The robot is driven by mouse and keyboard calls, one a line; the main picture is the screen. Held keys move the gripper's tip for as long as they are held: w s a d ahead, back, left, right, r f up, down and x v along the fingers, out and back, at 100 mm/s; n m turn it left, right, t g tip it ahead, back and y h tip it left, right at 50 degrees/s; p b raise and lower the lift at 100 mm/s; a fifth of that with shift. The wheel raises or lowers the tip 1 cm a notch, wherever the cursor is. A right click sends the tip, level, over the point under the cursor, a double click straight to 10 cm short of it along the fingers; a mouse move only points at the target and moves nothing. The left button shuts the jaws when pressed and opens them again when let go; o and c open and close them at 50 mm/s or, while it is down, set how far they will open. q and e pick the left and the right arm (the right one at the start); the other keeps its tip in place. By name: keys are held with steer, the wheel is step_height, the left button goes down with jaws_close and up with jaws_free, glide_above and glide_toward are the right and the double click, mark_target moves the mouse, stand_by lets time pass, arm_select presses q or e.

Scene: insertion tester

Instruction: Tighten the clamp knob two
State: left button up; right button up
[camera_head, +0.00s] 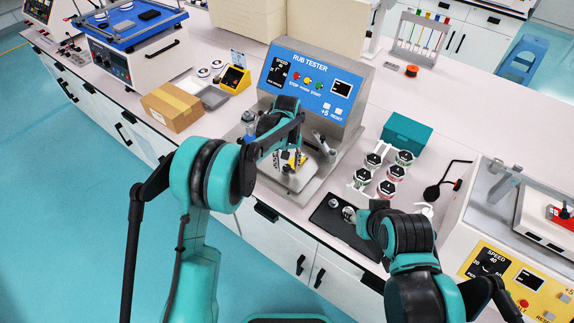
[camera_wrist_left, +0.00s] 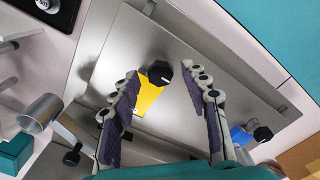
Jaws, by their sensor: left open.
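The rub tester (camera_head: 313,82) has a blue panel and a metal bed. A yellow clamp piece (camera_wrist_left: 149,96) with a black faceted knob (camera_wrist_left: 160,72) lies on the bed in the left wrist view. The yellow piece also shows in the head view (camera_head: 296,160). My left gripper (camera_head: 287,162) is over the bed, open, with its fingertips (camera_wrist_left: 160,76) on either side of that knob. Contact cannot be told. A second black knob (camera_wrist_left: 263,134) by a blue piece (camera_wrist_left: 240,137) is at the right. No label shows which is knob two.
Several small capped jars (camera_head: 387,187) and a teal box (camera_head: 406,133) stand right of the tester. A cardboard box (camera_head: 172,106) is to its left. A yellow-panelled machine (camera_head: 510,275) stands at the right. The black mat (camera_head: 329,220) lies near the front edge.

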arm_select(q)
steer(key=shift+f, duration=0.15)
jaws_close()
steer(key=shift+m, duration=0.3)
steer(key=m, duration=0.3)
steer(key=shift+m, duration=0.4)
steer(key=m, duration=0.4)
steer(key=shift+m+b, duration=0.3)
steer(key=shift+b, duration=0.05)
steer(key=m, duration=0.4)
steer(key=shift+m, duration=2.4)
